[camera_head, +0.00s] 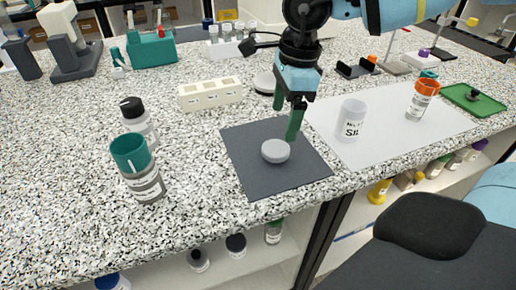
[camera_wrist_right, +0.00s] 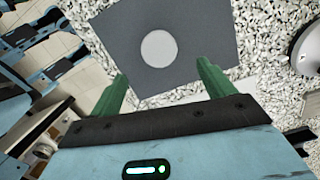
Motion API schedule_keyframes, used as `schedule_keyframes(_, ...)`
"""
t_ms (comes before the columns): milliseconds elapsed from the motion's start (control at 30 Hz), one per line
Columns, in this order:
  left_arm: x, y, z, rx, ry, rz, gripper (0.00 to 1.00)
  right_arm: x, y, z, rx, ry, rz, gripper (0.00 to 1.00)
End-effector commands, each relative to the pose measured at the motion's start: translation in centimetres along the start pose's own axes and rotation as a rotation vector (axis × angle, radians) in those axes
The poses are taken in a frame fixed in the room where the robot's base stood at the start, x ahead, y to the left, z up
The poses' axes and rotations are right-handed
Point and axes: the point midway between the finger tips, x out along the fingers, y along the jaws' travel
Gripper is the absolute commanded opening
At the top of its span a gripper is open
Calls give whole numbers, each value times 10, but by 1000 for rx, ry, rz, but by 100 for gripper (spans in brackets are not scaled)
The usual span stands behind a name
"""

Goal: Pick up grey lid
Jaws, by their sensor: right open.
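The grey lid (camera_head: 275,151) is a small round disc lying flat on a dark grey mat (camera_head: 254,178) near the front of the counter. In the right wrist view the lid (camera_wrist_right: 159,48) shows as a pale disc on the mat, beyond and between the fingertips. My right gripper (camera_head: 287,122) is open, with green fingers, just above and behind the lid in the head view. The right wrist view also shows its two fingers (camera_wrist_right: 162,75) apart with nothing between them. I cannot see my left gripper.
A white jar (camera_head: 351,120) and an orange-topped jar (camera_head: 422,100) stand on a light mat (camera_head: 375,146) to the right. A teal-topped jar (camera_head: 138,168) and a black-capped bottle (camera_head: 137,118) stand left. A cream block rack (camera_head: 210,94) stands behind. The front counter edge is close.

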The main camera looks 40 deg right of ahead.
Motion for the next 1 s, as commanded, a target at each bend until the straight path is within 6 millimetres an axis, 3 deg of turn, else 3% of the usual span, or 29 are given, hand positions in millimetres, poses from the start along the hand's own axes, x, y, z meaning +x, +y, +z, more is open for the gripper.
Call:
schedule_keyframes(267,-3,3,10,-6,-21,3,44,4,0,0,-5,7,-1,81)
schedule_keyframes(500,-6,5,16,-9,-32,5,44,26,0,0,-4,7,1,81)
schedule_keyframes(700,-5,4,13,-9,-28,4,44,32,0,0,-4,6,0,81)
schedule_keyframes(1000,-7,4,4,-7,-13,3,44,70,1,2,-4,7,2,81)
